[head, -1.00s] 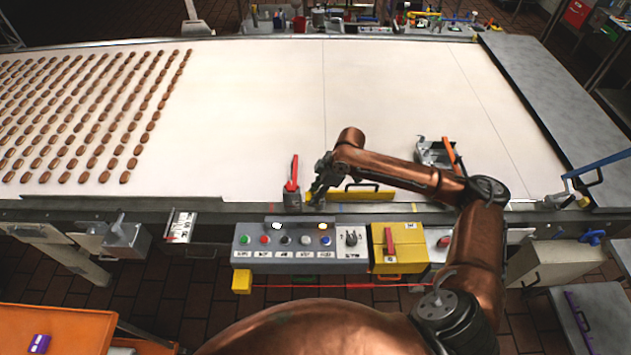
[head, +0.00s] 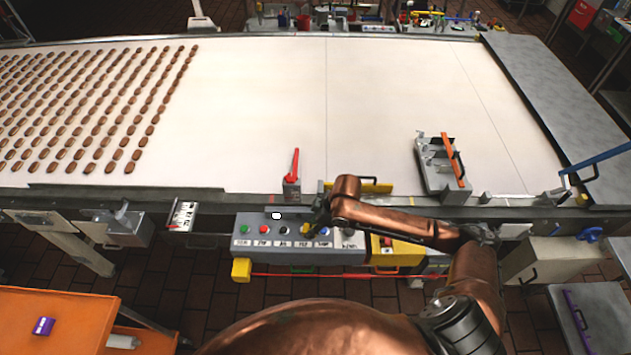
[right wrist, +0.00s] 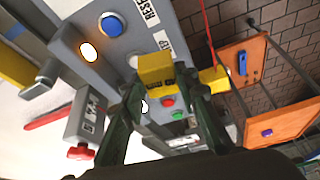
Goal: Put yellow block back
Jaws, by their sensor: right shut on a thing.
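My right gripper (head: 312,226) is over the control panel (head: 255,256), in front of the belt's near edge. In the right wrist view its two dark fingers (right wrist: 158,88) are shut on a small yellow block (right wrist: 156,70) with dark markings on its side. In the head view only a small bit of the yellow block (head: 304,231) shows beside the fingers, above the panel's buttons. I cannot tell whether the block touches the panel. A second yellow block (head: 241,270) is at the panel's lower left corner. My left gripper is not in view.
A white belt (head: 270,100) carries rows of brown biscuits at left. A red-handled lever (head: 294,165), a yellow bar (head: 375,187) with a black handle and a metal fixture (head: 432,170) stand along its near edge. A yellow box (head: 425,255) is right of the panel's buttons.

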